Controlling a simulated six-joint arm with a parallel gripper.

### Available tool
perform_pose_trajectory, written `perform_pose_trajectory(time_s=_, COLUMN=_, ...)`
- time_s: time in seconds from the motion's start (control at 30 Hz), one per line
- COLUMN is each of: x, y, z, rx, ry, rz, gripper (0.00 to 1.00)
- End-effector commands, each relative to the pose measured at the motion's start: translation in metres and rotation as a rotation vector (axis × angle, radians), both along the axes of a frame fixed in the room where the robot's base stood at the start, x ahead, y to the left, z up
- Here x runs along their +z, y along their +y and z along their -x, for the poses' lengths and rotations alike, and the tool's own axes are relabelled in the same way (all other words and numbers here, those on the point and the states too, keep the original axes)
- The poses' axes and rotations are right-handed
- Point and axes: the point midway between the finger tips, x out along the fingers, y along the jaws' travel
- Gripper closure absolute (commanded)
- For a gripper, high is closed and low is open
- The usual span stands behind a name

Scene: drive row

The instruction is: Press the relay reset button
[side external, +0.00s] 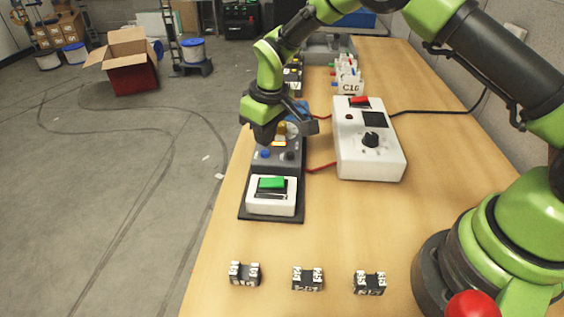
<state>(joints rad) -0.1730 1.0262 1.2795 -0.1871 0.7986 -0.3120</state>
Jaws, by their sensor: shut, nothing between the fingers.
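A dark panel (244,206) lies along the left edge of the bench. Its middle grey module (278,172) carries a small blue button (265,154) and a dark round knob or button (289,155). Which of these is the relay reset button I cannot tell for certain. At the near end of the panel is a white switch box (285,207) with a green rocker (271,183). My gripper (297,124) is over the far part of the panel, beyond the blue button. It is shut and empty. It partly hides a gold-coloured part (282,130) there; contact cannot be told.
A white meter box (368,160) with a red switch (359,102) and black knob (371,140) stands right of the panel. A red cable joins them. Several small black relay-like blocks (307,279) lie in front. Terminal parts (347,77) stand behind. Bare bench lies between.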

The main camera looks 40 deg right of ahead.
Motion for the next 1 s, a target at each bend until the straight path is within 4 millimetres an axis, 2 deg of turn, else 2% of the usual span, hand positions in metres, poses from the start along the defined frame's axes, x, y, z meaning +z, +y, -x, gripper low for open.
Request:
perform_pose_trajectory(time_s=0.33, x=-0.002, y=0.0, z=0.0, rx=0.0, ry=0.001, rz=0.0, gripper=1.0)
perform_pose_trajectory(time_s=1.0, x=-0.022, y=0.0, z=0.0, rx=0.0, ry=0.0, rz=0.0, gripper=1.0)
